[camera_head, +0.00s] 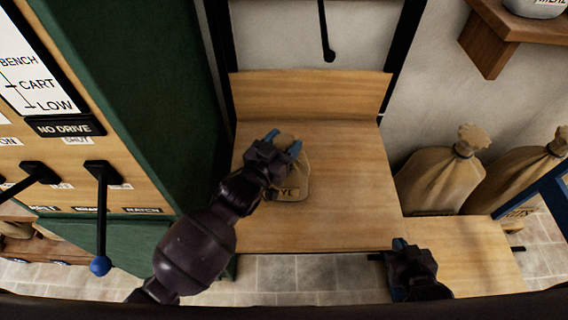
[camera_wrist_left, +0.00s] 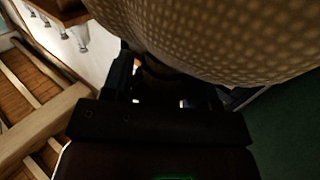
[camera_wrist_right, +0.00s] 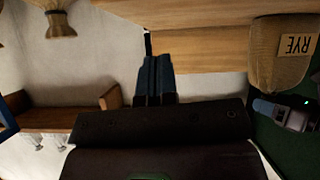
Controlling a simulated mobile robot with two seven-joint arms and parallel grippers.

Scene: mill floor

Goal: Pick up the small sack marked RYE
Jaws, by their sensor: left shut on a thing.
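The small tan sack marked RYE (camera_head: 293,186) is on or just above the wooden bench (camera_head: 335,200); I cannot tell if its base touches the wood. My left gripper (camera_head: 283,148) is shut on the sack's tied neck from above and partly hides it. In the left wrist view the sack's weave (camera_wrist_left: 215,30) fills the top, close to the fingers. The right wrist view shows the sack with its RYE label (camera_wrist_right: 280,65) at the right. My right gripper (camera_head: 402,246) is low at the right near the bench's front; its fingers (camera_wrist_right: 158,78) are together and empty.
Two large tied sacks (camera_head: 440,180) (camera_head: 520,178) stand right of the bench. A green cabinet side (camera_head: 150,90) and a lever panel (camera_head: 60,125) are close on the left. A wooden wall shelf (camera_head: 500,30) is upper right. The bench's right part is clear.

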